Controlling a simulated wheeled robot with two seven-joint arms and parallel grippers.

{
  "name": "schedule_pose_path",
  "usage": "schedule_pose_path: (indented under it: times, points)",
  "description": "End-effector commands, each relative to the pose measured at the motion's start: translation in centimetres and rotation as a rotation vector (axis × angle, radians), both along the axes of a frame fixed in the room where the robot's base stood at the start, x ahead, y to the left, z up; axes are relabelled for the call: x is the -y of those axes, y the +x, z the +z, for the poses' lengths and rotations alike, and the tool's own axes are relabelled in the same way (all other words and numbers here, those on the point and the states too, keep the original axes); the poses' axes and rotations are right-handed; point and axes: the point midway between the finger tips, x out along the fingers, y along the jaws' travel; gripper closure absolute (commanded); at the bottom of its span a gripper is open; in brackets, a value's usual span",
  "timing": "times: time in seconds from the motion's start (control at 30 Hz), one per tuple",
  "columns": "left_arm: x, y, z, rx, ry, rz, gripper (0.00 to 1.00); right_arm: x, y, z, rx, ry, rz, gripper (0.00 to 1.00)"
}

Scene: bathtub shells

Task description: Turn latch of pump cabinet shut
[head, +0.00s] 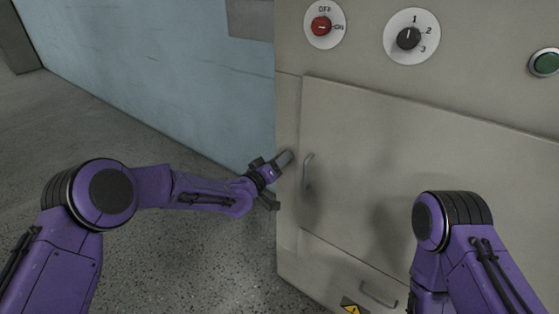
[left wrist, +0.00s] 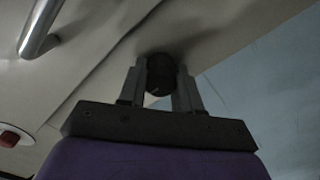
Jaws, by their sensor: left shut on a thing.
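The beige pump cabinet (head: 430,150) fills the right of the head view, and its door (head: 385,190) looks flush with the frame. My left gripper (head: 286,158) is at the cabinet's left frame strip, just left of the door handle (head: 307,172). In the left wrist view my left gripper (left wrist: 160,80) has a finger on each side of a dark round latch knob (left wrist: 160,70) and is shut on it. The gripper hides the latch in the head view, and I cannot tell its turn angle. My right gripper is out of view; only my right arm shows.
Above the door are a red switch (head: 320,26), a black numbered dial (head: 408,39) and a green button (head: 546,63). A lower panel has its own handle (head: 378,295). A light blue wall (head: 170,80) stands behind. The speckled floor (head: 190,260) at left is clear.

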Motion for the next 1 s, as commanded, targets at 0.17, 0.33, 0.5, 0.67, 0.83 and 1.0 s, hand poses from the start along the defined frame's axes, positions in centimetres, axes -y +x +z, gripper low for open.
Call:
schedule_pose_path:
  times: [0.17, 0.33, 0.5, 0.67, 0.83, 1.0]
  points:
    - [-0.2, 0.3, 0.5, 0.008, -0.006, 0.007, 0.97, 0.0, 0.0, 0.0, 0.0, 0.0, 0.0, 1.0]
    - [-0.2, 0.3, 0.5, 0.008, -0.006, 0.007, 0.5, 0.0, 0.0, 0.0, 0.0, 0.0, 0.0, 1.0]
    - [-0.1, 0.2, 0.3, 0.005, -0.003, 0.004, 0.41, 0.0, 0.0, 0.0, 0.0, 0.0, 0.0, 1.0]
    - [-0.1, 0.0, 0.2, 0.004, -0.001, 0.002, 0.41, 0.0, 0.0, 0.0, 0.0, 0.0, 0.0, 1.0]
    - [-1.5, -1.8, 0.2, 0.003, -0.002, 0.002, 0.41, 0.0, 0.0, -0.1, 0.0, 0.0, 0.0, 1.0]
    - [-4.0, -5.1, 0.2, 0.003, -0.002, 0.003, 0.41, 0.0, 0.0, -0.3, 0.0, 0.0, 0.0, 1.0]
